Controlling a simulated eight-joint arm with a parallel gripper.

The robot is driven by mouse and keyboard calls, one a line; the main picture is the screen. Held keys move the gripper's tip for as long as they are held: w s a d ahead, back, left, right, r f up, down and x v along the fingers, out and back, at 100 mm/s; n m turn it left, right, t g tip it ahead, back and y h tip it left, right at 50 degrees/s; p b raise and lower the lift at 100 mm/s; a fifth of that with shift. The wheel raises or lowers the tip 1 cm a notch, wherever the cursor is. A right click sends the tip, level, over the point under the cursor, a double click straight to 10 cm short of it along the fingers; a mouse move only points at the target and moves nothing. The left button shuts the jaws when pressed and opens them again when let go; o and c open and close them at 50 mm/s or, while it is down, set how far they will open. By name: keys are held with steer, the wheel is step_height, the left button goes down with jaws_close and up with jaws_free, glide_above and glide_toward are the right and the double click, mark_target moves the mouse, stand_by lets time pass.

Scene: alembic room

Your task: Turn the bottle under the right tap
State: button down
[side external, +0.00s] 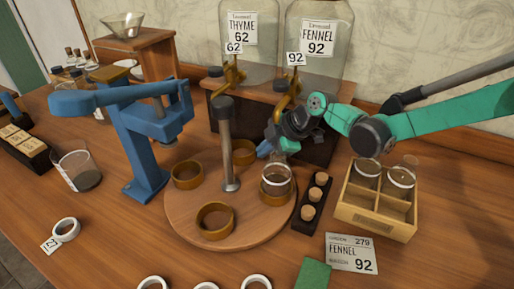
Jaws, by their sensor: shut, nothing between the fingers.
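A clear glass bottle (277,173) sits upright in a brass ring (277,197) at the right of a round wooden turntable (180,215). My gripper (277,151) is shut and empty, close by the bottle's top on its far side; whether they touch I cannot tell. The right brass tap (284,103) hangs from the fennel jar (318,45), labelled 92. My gripper partly hides the space below that tap. The left tap (232,72) is on the thyme jar (247,48), labelled 62. A metal post (228,145) rises from the turntable's middle.
A blue press (145,130) stands left of the turntable. A wooden crate (345,217) with glass bottles is on the right. A dark cork rack (310,205) stands between turntable and crate. A fennel card (351,253) and green block (313,274) lie in front. Other brass rings are empty.

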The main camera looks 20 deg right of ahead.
steer(key=shift+w+a, duration=0.2)
steer(key=shift+w, duration=0.15)
steer(key=shift+w+a, duration=0.1)
steer(key=shift+w, duration=0.05)
stand_by(0.6)
